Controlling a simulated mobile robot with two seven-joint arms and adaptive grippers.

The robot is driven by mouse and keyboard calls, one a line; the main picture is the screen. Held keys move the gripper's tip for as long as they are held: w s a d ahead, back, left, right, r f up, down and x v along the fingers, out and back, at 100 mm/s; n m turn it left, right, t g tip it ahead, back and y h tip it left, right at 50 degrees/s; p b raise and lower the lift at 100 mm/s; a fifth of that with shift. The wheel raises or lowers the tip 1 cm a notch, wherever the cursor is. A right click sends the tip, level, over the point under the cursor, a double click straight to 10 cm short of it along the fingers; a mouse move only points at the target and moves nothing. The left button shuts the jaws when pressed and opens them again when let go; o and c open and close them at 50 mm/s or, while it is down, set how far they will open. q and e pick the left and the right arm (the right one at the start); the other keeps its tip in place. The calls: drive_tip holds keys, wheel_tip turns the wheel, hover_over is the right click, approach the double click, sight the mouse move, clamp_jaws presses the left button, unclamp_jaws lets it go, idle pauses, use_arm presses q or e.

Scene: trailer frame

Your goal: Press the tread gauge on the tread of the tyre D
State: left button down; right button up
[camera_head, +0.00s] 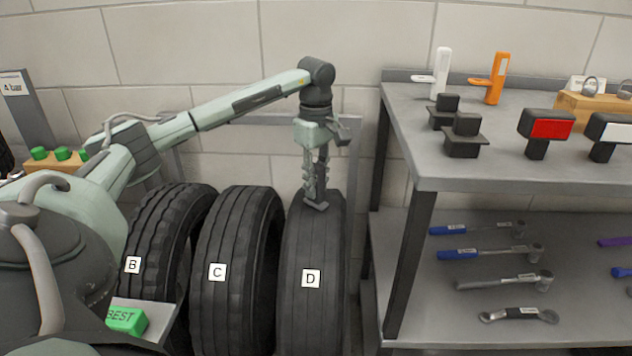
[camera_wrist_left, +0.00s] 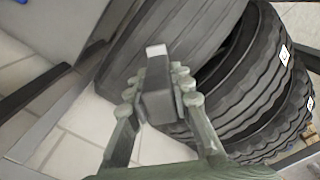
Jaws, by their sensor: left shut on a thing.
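Tyre D (camera_head: 312,250) stands upright at the right end of a row of tyres, its white label facing me. My left gripper (camera_head: 316,190) hangs from above at the top of tyre D's tread. It is shut on a dark grey block with a pale end (camera_wrist_left: 156,88), which looks like the tread gauge. In the wrist view the block sits between the two fingers, in front of the tread of tyre D (camera_wrist_left: 190,35). I cannot tell whether the gauge touches the tread. My right gripper is not in view.
Tyre C (camera_head: 232,240) and tyre B (camera_head: 155,235) stand left of tyre D. A grey shelf unit (camera_head: 440,180) is close on the right, with white (camera_head: 440,75) and orange (camera_head: 496,80) tools on top and wrenches below. A block wall is behind.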

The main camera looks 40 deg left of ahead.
sight(316, 166)
use_arm(q)
drive_tip(key=shift+f+b, duration=0.35)
drive_tip(key=shift+f, duration=0.2)
idle(0.6)
drive_tip(key=shift+f, duration=0.1)
idle(1.8)
wheel_tip(316, 166, up, 4)
drive_tip(key=p, duration=0.4)
drive_tip(key=shift+r, duration=1.1)
